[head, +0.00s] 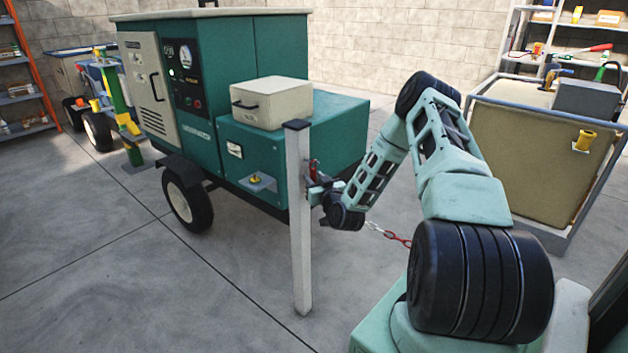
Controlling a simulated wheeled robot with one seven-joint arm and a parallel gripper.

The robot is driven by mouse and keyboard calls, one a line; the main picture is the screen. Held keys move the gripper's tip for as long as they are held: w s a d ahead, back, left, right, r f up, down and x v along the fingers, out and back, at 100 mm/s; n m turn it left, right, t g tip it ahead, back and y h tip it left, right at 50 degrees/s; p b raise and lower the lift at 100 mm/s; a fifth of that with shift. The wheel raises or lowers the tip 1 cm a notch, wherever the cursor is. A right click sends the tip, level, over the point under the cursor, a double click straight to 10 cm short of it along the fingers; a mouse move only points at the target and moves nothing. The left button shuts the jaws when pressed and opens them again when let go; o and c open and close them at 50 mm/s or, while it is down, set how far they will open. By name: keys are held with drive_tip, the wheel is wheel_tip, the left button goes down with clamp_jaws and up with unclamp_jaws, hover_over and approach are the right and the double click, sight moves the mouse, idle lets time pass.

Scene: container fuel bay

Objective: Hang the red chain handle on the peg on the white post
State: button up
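The white post (300,230) stands upright in the middle of the head view, with a dark cap on top. A small red piece (313,168), which looks like the chain handle, shows just right of the post, below its top. My gripper (317,188) is close against the post's right side, at the red piece. The fingers are small and partly hidden, so I cannot tell whether they are closed on it. A red and white chain (388,233) emerges from behind my wrist and runs right behind my arm. The peg cannot be made out.
A green generator trailer (215,75) stands behind the post, with a cream box (272,103) on its lower housing. A tan tank in a grey frame (530,145) stands at right. Shelves (25,85) are at far left. The floor at left front is clear.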

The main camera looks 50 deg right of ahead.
drive_tip(key=shift+w+a+f, duration=0.1)
drive_tip(key=shift+w+a, duration=0.15)
drive_tip(key=shift+a, duration=0.35)
drive_tip(key=d+v, duration=0.1)
drive_tip(key=v, duration=1.6)
drive_tip(key=shift+s+b, duration=0.3)
drive_tip(key=shift+s, duration=0.1)
